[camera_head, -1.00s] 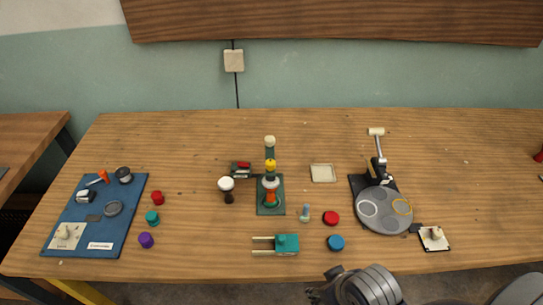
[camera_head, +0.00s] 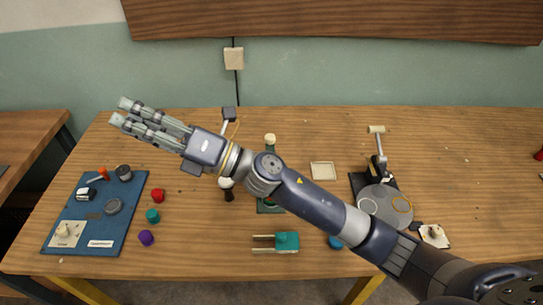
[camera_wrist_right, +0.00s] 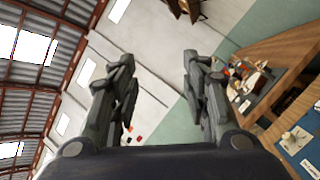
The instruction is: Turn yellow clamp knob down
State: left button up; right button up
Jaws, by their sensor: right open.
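The green stand (camera_head: 270,207) with a cream top knob (camera_head: 270,139) stands mid-table. The yellow clamp knob on it is hidden behind my right arm now. My right gripper (camera_head: 119,111) is held up at the left, above the back left of the table, well away from the stand. Its fingers point left and are apart and empty. In the right wrist view the open fingers (camera_wrist_right: 160,65) have only wall and ceiling between them. My left gripper is not in view.
A blue board (camera_head: 118,222) with small parts lies at the left, with red (camera_head: 158,196), teal (camera_head: 152,216) and purple (camera_head: 146,239) pieces beside it. A teal clamp (camera_head: 288,242) lies in front. A round grey device (camera_head: 385,208) stands right. The far right table is mostly clear.

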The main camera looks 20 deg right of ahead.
jog(key=s+a+f+n+g+h, duration=0.35)
jog(key=f+n+g, duration=0.55)
jog(key=n, duration=0.5)
jog(key=w+d+f+n+g+h, duration=0.2)
jog(key=w+d+f+n+h, duration=0.1)
jog(key=d+f+h, duration=0.25)
jog(key=w+d+n+h, duration=0.1)
jog(key=w+d+h, duration=0.25)
jog(key=d, duration=0.45)
jog(key=w+d+r+t+h, duration=0.15)
jog(key=d+h, duration=0.25)
jog(key=d, duration=0.4)
jog(key=w+d+n+h, duration=0.1)
jog(key=w+d+h, duration=0.25)
jog(key=d, duration=0.45)
jog(key=f+p, duration=0.1)
jog(key=f, duration=0.2)
jog(key=f+p, duration=0.1)
jog(key=f, duration=0.3)
jog(key=f+p, duration=0.1)
jog(key=f, duration=0.2)
jog(key=shift+s+a+f, duration=0.15)
jog(key=shift+s+f, duration=0.1)
jog(key=shift+f, duration=0.05)
grip_shut()
